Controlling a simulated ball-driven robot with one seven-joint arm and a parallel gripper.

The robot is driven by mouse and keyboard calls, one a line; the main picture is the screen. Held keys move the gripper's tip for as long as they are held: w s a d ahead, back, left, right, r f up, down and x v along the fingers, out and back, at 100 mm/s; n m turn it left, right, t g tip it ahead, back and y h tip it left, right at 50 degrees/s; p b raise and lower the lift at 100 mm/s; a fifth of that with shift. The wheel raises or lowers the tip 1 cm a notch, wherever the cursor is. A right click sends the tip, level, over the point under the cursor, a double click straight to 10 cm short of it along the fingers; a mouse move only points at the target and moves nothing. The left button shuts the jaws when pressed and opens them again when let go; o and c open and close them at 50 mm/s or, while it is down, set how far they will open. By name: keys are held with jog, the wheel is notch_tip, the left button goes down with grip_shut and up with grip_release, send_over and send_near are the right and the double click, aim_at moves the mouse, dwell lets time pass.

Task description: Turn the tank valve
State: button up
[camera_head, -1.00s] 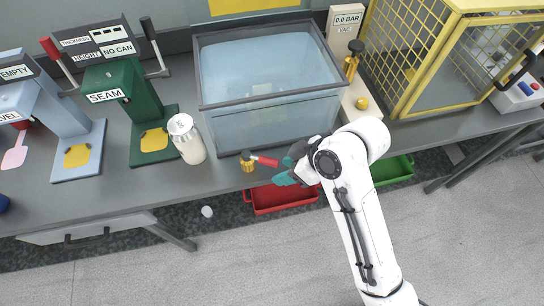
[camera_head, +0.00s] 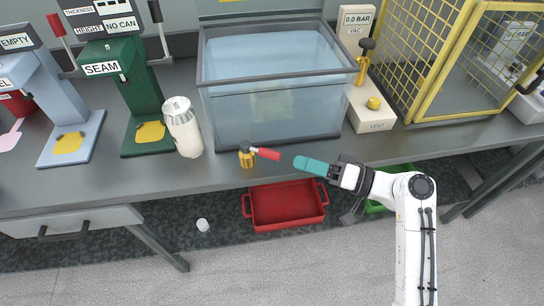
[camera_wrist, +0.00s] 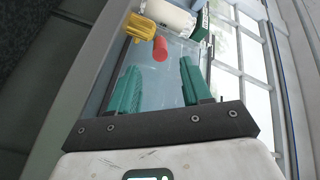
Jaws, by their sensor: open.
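The tank valve has a brass body (camera_head: 247,157) and a red lever handle (camera_head: 266,153) that points right toward my gripper. It sits at the front of the glass tank (camera_head: 270,110), which holds bluish water. In the wrist view the brass body (camera_wrist: 147,27) and the red handle (camera_wrist: 160,48) show beyond the fingers. My gripper (camera_head: 297,162) has teal fingers and lies just right of the handle's end, apart from it. In the wrist view my gripper (camera_wrist: 160,85) is open and empty, with the red handle ahead of the gap between its fingers.
A white can (camera_head: 183,127) stands left of the valve. A red tray (camera_head: 287,206) lies below the bench edge, with a green tray (camera_head: 378,207) to its right. The vent unit (camera_head: 372,112) and yellow cage (camera_head: 430,60) stand right of the tank. A small white cup (camera_head: 203,225) is on the floor.

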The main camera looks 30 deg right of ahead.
aim_at(272, 155)
jog(key=x, duration=0.8)
jog(key=shift+w+a+p, duration=0.2)
jog(key=shift+a+p, duration=0.05)
jog(key=shift+p, duration=0.15)
grip_shut()
